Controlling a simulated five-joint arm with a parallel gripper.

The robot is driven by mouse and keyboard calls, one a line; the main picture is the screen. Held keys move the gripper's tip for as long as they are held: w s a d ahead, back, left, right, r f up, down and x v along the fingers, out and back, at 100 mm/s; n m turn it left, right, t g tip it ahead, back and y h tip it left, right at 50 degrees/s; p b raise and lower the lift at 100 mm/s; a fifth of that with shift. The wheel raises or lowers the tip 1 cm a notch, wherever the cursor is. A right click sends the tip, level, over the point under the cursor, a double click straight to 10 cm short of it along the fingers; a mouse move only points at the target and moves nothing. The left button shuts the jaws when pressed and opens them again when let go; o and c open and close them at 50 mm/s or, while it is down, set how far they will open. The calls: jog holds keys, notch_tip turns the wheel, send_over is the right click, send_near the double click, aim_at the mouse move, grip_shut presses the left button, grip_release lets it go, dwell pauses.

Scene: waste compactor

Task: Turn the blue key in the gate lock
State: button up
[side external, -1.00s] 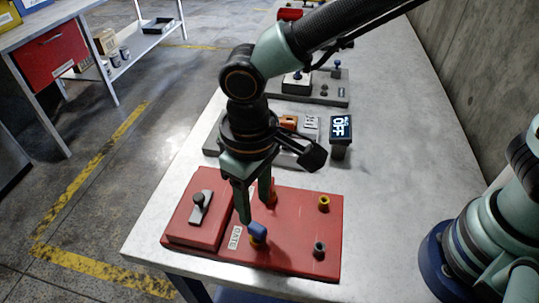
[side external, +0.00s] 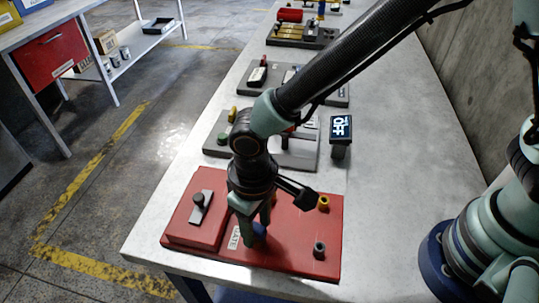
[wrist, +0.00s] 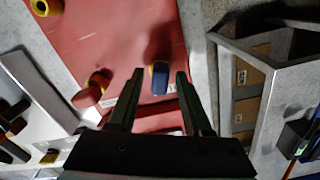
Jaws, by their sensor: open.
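The blue key (side external: 260,239) stands in the red lock panel (side external: 290,255) beside a label reading GATE (side external: 234,238). My gripper (side external: 255,231) points down over it with jaws open, and the fingers partly hide the key. In the wrist view the blue key (wrist: 160,80), with a yellow collar at its far end, shows between the fingertips of my gripper (wrist: 160,74). A gap shows on each side, so neither finger appears to touch it.
The panel also carries a dark knob on a grey plate (side external: 200,203), a yellow socket (side external: 323,204) and a grey socket (side external: 319,250). A red key (wrist: 92,88) is left of the fingers.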

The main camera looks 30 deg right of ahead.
grip_shut()
dwell(0.4)
jog(key=shift+n, duration=1.9)
jog(key=shift+f, duration=0.1)
jog(key=shift+o, duration=0.7)
grip_release()
jog(key=shift+c, duration=0.4)
